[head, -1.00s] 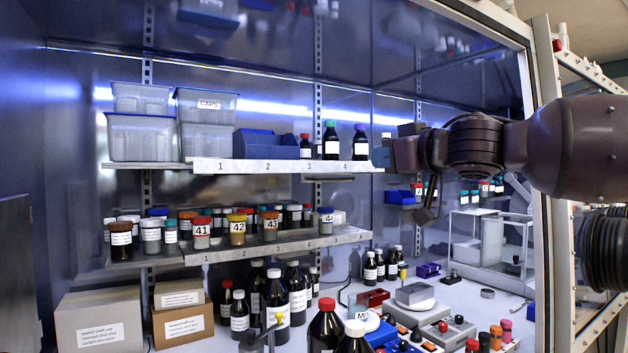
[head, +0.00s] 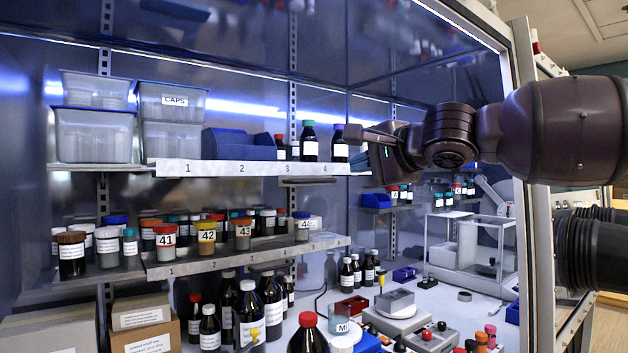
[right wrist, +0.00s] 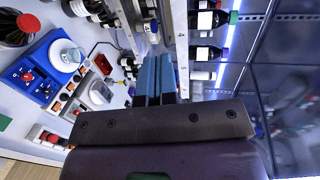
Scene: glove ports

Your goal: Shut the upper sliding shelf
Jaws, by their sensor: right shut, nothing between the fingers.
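The upper sliding shelf (head: 215,168) has a pale front rail numbered 1 to 4 and juts forward of the shelf part at its left. My right gripper (head: 360,160) is shut and empty at the right end of this shelf, by the number 4. In the right wrist view its blue fingers (right wrist: 153,75) lie beside the numbered rail (right wrist: 181,50); whether they touch it I cannot tell. My left gripper is not in view.
The lower shelf (head: 250,254) holds several jars, numbered 41 to 43 among them. Below stand dark bottles (head: 272,308) and cardboard boxes (head: 145,325). A balance (head: 470,255) and small devices fill the bench at right. The enclosure's frame (head: 535,200) is beside my right arm.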

